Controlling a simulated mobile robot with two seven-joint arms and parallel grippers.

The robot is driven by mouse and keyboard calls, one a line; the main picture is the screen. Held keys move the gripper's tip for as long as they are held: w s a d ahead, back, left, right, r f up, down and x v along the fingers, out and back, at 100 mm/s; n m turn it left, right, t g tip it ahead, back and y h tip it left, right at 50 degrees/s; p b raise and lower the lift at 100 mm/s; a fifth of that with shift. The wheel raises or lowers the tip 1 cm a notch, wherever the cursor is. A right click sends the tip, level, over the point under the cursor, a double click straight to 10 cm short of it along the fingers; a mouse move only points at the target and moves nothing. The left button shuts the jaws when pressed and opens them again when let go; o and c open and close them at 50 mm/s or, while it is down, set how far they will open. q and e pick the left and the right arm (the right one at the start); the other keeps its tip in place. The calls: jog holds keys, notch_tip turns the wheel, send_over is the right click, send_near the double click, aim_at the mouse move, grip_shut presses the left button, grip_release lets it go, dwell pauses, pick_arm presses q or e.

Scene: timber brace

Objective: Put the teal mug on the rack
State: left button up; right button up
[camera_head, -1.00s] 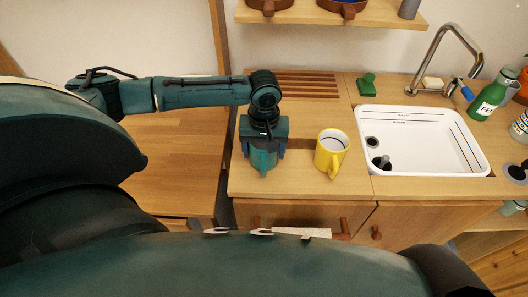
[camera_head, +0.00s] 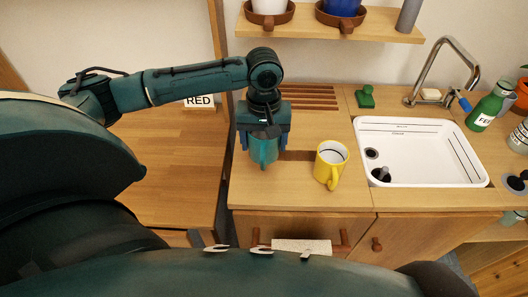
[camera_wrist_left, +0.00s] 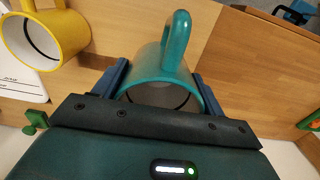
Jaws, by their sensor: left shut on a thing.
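The teal mug (camera_head: 263,151) is held by my left gripper (camera_head: 264,138) above the wooden counter, left of the yellow mug. In the left wrist view, the teal mug (camera_wrist_left: 162,66) sits between the two blue fingers of my left gripper (camera_wrist_left: 161,80), its handle pointing up in the picture. The fingers are shut on its sides. The slatted wooden rack (camera_head: 309,98) lies at the back of the counter, behind and right of the gripper; its left part is hidden by the arm. My right gripper is not in view.
A yellow mug (camera_head: 331,163) stands on the counter (camera_head: 300,195) near the held mug. The white sink (camera_head: 420,150) is to the right. A green object (camera_head: 366,97) stands between rack and sink. A shelf with pots (camera_head: 375,28) hangs above the rack.

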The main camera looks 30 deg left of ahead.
pick_arm(q)
jog(key=s+d+r+m+p, duration=0.2)
jog(key=s+d+r+m, duration=0.1)
jog(key=d+r+m, duration=0.3)
notch_tip(320, 180, up, 2)
jog(key=shift+s+d+r, duration=0.1)
jog(key=shift+s+d, duration=0.15)
jog(key=shift+d, duration=0.2)
jog(key=shift+w, duration=0.1)
